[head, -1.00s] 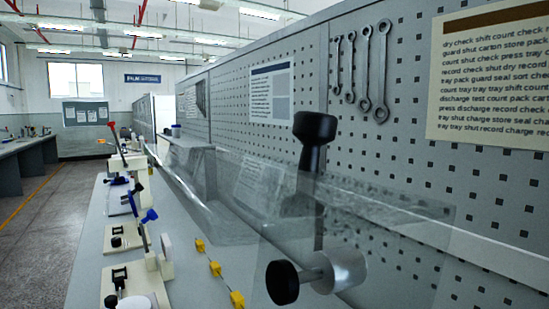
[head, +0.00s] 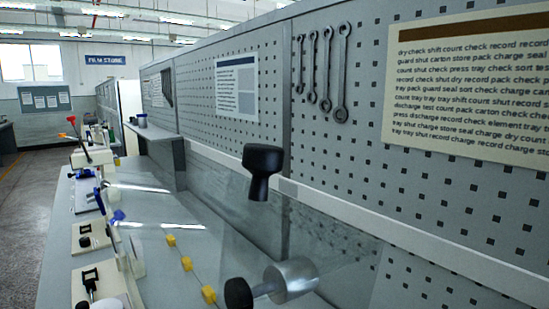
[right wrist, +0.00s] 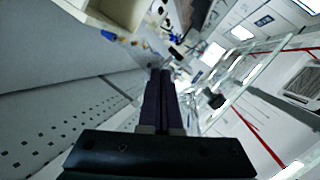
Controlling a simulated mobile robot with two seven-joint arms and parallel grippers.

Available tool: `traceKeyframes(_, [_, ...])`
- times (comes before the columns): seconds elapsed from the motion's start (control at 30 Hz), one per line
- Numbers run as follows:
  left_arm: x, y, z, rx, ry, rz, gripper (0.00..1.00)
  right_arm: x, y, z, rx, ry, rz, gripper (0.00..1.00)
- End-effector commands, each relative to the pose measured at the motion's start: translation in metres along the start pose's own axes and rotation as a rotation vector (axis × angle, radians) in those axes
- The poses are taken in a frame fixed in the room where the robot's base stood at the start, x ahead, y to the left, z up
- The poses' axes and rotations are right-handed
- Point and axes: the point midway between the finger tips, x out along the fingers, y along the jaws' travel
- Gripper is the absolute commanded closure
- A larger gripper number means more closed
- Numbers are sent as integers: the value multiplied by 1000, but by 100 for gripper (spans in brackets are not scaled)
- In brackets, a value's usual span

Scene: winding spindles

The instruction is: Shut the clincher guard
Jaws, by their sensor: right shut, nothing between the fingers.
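The guard appears as a clear, see-through pane (head: 335,232) at the lower right of the head view. It stands raised and tilted in front of the pegboard; its exact angle is hard to read. A black knob handle (head: 263,172) shows above the pane. Below it is a grey metal cylinder (head: 290,279) with a black round end (head: 238,293). In the right wrist view a clear framed panel (right wrist: 245,72) with a black knob (right wrist: 217,100) lies to the right of my right gripper (right wrist: 161,72). That gripper is shut and empty, apart from the knob. My left gripper is not in view.
The pale bench (head: 150,225) runs away to the left, carrying yellow blocks (head: 186,263) on a thin line and several cream fixtures (head: 90,237). The pegboard wall (head: 450,200) with hanging wrenches (head: 325,75) closes the right side. The aisle floor (head: 30,190) is clear at far left.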

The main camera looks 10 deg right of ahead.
Motion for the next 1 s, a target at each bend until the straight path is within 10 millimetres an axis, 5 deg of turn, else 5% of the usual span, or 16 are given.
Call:
traceKeyframes(0.03, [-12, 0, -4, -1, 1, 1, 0, -8, -21, -20, 114, 39, -71, 100])
traceKeyframes(0.2, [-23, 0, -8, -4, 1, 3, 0, -27, -52, -73, 455, 162, -255, 100])
traceKeyframes(0.47, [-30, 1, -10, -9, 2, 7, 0, -37, -61, -106, 638, 237, -344, 100])
traceKeyframes(0.67, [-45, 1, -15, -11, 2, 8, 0, -19, -69, -114, 637, 238, -347, 100])
traceKeyframes(1.0, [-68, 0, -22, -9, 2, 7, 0, 40, -84, -133, 634, 236, -347, 100])
